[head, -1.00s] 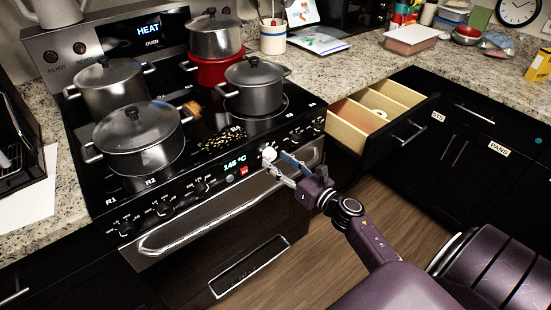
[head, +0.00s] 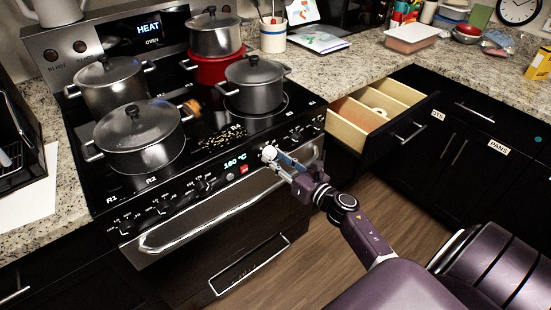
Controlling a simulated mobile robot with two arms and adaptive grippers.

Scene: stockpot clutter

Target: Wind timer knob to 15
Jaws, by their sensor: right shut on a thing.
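The white timer knob (head: 269,153) sits on the front control panel of the black stove, right of the lit display (head: 235,164), which reads about 160 °C. My right gripper (head: 273,158) is shut on the knob, reaching it from the lower right. The fingers cover part of the knob, and its markings are too small to read. My left gripper is not in view.
Several steel pots stand on the stove, among them a lidded pot (head: 140,138) at the front left and another (head: 255,85) at the right. The oven handle (head: 200,222) runs below the panel. An open wooden drawer (head: 372,112) juts out to the right.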

